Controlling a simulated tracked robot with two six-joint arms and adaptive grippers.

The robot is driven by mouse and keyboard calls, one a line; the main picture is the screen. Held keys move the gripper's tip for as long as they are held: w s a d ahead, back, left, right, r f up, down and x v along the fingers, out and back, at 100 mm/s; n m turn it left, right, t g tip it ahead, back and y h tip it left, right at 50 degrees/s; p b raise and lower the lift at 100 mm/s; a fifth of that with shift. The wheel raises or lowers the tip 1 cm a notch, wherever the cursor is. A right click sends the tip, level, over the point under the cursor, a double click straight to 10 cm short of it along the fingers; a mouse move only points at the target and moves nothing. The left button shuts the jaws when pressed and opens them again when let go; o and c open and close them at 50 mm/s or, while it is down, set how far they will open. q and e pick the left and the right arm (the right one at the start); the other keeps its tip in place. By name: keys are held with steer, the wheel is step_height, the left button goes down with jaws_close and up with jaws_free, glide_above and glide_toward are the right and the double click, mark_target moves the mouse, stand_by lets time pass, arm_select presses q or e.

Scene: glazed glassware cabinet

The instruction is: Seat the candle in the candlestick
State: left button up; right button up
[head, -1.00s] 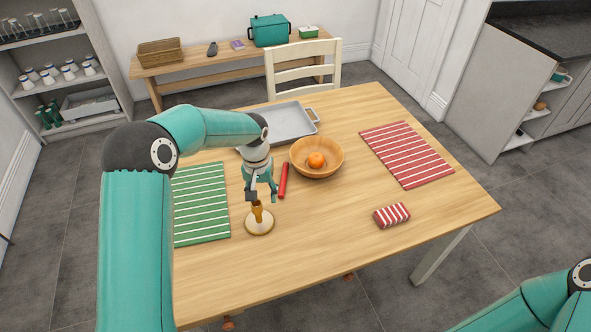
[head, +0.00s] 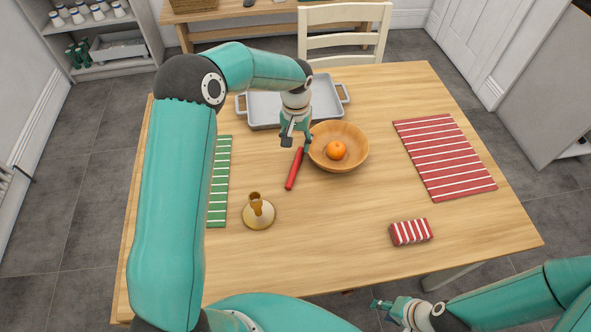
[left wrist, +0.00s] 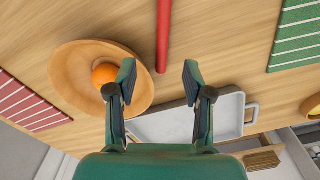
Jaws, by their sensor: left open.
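The red candle (head: 294,169) lies on the table beside the wooden bowl. It also shows in the left wrist view (left wrist: 163,38), running up from between my fingertips to the top edge. The brass-coloured candlestick (head: 258,211) stands upright on its round base, nearer to me than the candle, with its socket empty. My left gripper (head: 295,141) is open and empty above the candle's far end; its two fingers (left wrist: 159,76) are spread apart in the left wrist view. My right gripper (head: 383,305) is low at the table's front edge, too small to judge.
The wooden bowl (head: 357,160) holding an orange (head: 336,150) is close to the right of the left gripper. A grey tray (head: 262,109) is behind. A green striped mat (head: 218,190), red striped mat (head: 443,155) and folded red cloth (head: 410,232) lie around. The front middle is clear.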

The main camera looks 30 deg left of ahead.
arm_select(q)
steer(key=b, duration=0.2)
glide_above(295, 165)
steer(key=f, duration=0.4)
steer(key=d+f, duration=0.1)
steer(key=f, duration=0.1)
steer(key=shift+w+f, duration=0.3)
steer(key=shift+f, duration=0.1)
steer(key=shift+s+a+f, duration=0.1)
steer(key=shift+s+f, duration=0.05)
steer(key=shift+s, duration=0.2)
steer(key=f, duration=0.1)
steer(key=f+b, duration=0.1)
steer(key=f, duration=0.1)
steer(key=f+b, duration=0.1)
steer(key=shift+a+f, duration=0.35)
steer(key=shift+f, duration=0.05)
steer(key=shift+w+f, duration=0.15)
steer(key=shift+f, duration=0.2)
arm_select(e)
steer(key=f, duration=0.3)
steer(key=w+f, duration=0.1)
steer(key=f, duration=0.1)
steer(key=shift+f, duration=0.2)
arm_select(q)
steer(key=shift+r, duration=0.1)
steer(key=shift+c, duration=0.3)
jaws_close()
